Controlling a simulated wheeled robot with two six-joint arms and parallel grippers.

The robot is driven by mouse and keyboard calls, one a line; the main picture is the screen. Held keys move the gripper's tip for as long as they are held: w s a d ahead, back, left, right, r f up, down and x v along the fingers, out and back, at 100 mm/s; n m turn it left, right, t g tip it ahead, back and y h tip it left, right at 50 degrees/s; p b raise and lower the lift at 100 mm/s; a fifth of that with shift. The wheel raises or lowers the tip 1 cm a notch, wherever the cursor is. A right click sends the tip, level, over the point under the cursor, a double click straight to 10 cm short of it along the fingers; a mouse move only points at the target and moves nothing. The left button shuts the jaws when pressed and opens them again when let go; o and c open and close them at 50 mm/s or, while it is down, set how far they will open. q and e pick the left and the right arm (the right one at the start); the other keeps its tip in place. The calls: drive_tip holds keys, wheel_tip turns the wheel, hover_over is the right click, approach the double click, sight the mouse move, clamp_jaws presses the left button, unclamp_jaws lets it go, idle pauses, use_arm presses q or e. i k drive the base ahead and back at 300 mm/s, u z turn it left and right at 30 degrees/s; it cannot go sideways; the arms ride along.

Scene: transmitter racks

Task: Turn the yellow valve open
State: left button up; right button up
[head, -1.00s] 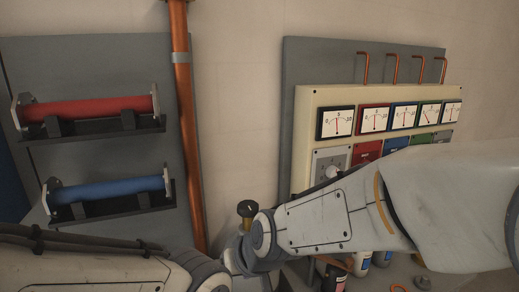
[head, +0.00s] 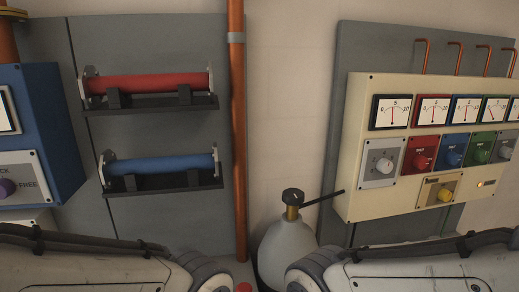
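Between the racks stands a pale gas bottle (head: 287,254) with a brass neck, a black valve cap (head: 292,197) and a dark bar reaching right. My two forearms lie along the bottom edge, one from each side. Both grippers are out of the picture, and no hand touches the knob.
The panel carries several dial meters (head: 390,112) and grey, red (head: 421,159), blue and green knobs. A copper pipe (head: 237,140) runs down the wall. Red (head: 147,85) and blue (head: 160,164) cylinders sit on brackets. A blue cabinet (head: 42,122) stands at the far left.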

sight(443, 195)
drive_tip(key=z, duration=1.45)
drive_tip(key=k, duration=0.45)
drive_tip(key=z, duration=0.5)
drive_tip(key=i, duration=1.55)
drive_tip(key=u, duration=0.6)
